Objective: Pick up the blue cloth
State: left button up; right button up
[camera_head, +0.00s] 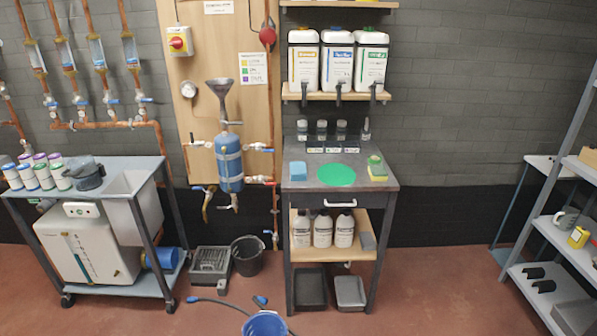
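A small light-blue folded item (298,170), which looks like the blue cloth, lies at the left of the dark worktop (312,184) of the middle bench. It is left of a flat green disc (336,175). Nothing visible covers it or touches it. Neither of my grippers is in view.
A green-and-yellow sponge-like stack (377,170) sits at the worktop's right. Small bottles (322,130) stand along the back, below a shelf (350,96) with three white canisters. A blue bucket-like thing (265,325) and a dark hose are on the floor in front. A trolley (130,168) stands left.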

aim_at(297, 169)
jog(key=u, duration=0.2)
jog(key=i+l+u, duration=0.15)
jog(key=u, duration=0.2)
jog(key=i+l+u, duration=0.15)
jog(key=u, duration=0.2)
jog(key=i+l+u, duration=0.15)
jog(key=u, duration=0.2)
jog(key=i+l, duration=0.15)
jog(key=l, duration=0.2)
jog(key=i+l+u, duration=0.1)
jog(key=l, duration=0.3)
jog(key=i+l+u, duration=0.1)
jog(key=l, duration=0.25)
jog(key=i+l, duration=0.2)
jog(key=l, duration=0.2)
jog(key=i+l+u, duration=0.1)
jog(key=l, duration=0.3)
jog(key=i+l, duration=0.15)
jog(key=l, duration=0.25)
jog(key=u, duration=0.05)
